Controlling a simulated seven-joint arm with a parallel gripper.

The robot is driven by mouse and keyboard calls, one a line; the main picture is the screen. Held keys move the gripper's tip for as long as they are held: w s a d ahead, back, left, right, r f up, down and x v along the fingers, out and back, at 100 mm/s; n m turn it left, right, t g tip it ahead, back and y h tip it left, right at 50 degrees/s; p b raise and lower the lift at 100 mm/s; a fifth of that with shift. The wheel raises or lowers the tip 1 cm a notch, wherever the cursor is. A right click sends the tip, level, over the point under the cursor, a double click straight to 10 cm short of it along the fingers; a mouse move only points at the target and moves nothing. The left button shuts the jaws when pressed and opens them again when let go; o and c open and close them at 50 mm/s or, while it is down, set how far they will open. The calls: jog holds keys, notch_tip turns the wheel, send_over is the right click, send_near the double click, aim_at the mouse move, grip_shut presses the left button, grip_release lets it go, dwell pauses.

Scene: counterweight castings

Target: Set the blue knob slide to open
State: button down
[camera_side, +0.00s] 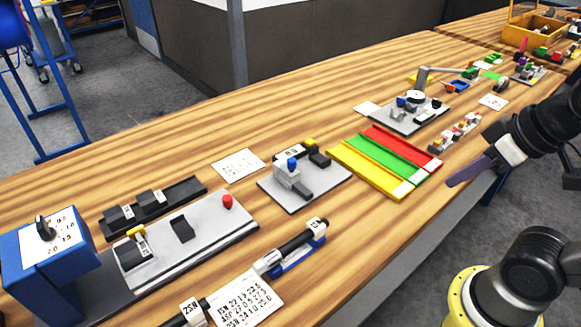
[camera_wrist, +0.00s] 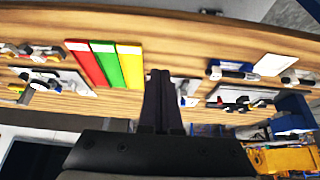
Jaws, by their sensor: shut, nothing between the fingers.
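The blue knob (camera_side: 292,163) stands on a light grey block on a grey plate (camera_side: 305,199) in the middle of the bench in the side view. A dark bar lies in front of the block, and a dark block with a yellow part sits behind it. I cannot tell the slide's position. My gripper (camera_side: 452,183) is shut and empty, near the bench's front edge, well to the right of the plate and apart from it. In the wrist view my gripper's fingers (camera_wrist: 160,76) are together and partly cover the plate's area.
Red, green and yellow strips (camera_side: 366,172) lie between the plate and my gripper. Another fixture with a blue part (camera_side: 402,102) stands farther back. A long grey rail (camera_side: 205,225) with a red knob and a blue box (camera_side: 50,275) are at left. A pen-like tool (camera_side: 295,245) lies in front.

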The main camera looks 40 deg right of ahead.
jog(key=c, duration=1.5)
grip_release()
jog(key=shift+c, duration=0.2)
jog(key=shift+o, duration=1.1)
jog(key=shift+s, duration=0.1)
jog(key=o, duration=0.5)
jog(key=r, duration=0.2)
jog(key=shift+w+r, duration=0.2)
jog(key=shift+r, duration=0.15)
jog(key=shift+o, duration=0.6)
jog(key=w+r, duration=0.3)
jog(key=r, duration=0.2)
jog(key=shift+w+a+g, duration=0.2)
jog(key=shift+w+g, duration=0.05)
jog(key=shift+g, duration=0.05)
jog(key=w+r, duration=0.4)
jog(key=w, duration=0.1)
jog(key=n+g, duration=0.3)
jog(key=g, duration=0.2)
send_over(291, 159)
notch_tip(291, 159, down, 9)
notch_tip(291, 159, down, 13)
jog(key=shift+r, duration=0.1)
